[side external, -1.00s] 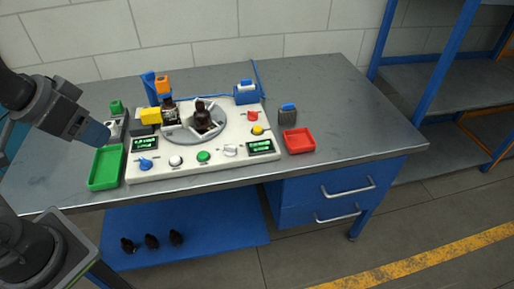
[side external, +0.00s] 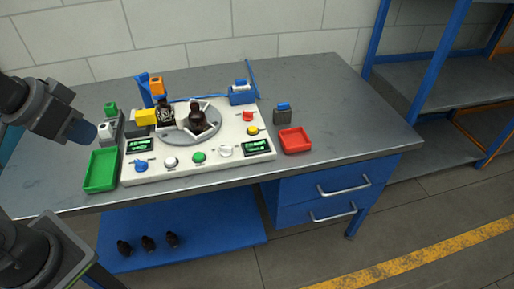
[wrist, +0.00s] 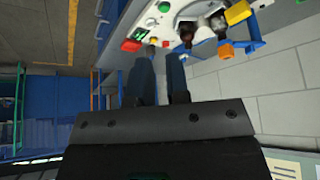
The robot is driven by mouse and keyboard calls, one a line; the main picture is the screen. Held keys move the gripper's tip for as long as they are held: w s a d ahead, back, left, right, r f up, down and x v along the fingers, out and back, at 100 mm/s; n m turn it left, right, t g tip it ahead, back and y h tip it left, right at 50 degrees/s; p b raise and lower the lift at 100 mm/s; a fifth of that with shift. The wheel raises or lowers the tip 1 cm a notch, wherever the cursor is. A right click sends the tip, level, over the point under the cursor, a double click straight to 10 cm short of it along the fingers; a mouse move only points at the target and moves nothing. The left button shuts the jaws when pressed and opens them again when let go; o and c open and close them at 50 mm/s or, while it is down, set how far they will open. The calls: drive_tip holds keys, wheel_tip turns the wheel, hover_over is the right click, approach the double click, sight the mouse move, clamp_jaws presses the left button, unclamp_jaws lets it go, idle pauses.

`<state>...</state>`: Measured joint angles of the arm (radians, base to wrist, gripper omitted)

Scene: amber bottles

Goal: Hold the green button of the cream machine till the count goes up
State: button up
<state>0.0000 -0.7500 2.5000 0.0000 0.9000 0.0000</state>
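The cream machine (side external: 180,172) sits on the grey bench, with a round grey turntable holding a dark amber bottle (side external: 198,117). Its green button (side external: 199,157) is on the front panel, between a white button and a white knob; it also shows at the top of the wrist view (wrist: 164,6). Two small displays, left (side external: 140,144) and right (side external: 257,147), show green text too small to read. My gripper (side external: 82,131) is left of the machine, above the bench and away from the button. In the wrist view its two fingers (wrist: 162,75) stand apart with an empty gap.
A green tray (side external: 101,170) lies left of the machine and a red tray (side external: 295,140) right of it. A yellow block (side external: 145,117) and blue-orange post (side external: 157,86) rise behind. Several dark bottles (side external: 148,243) stand on the blue lower shelf. The right bench area is clear.

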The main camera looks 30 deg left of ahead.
clamp_jaws()
idle(0.7)
idle(0.4)
drive_tip(key=m+t+h, duration=0.2)
drive_tip(key=m+t, duration=0.1)
drive_tip(key=m, duration=0.8)
hover_over(199, 156)
wheel_tip(199, 156, down, 15)
drive_tip(key=shift+s+r+y, duration=0.1)
drive_tip(key=shift+y, duration=0.2)
drive_tip(key=shift+f, duration=4.4)
drive_tip(key=shift+f, duration=0.1)
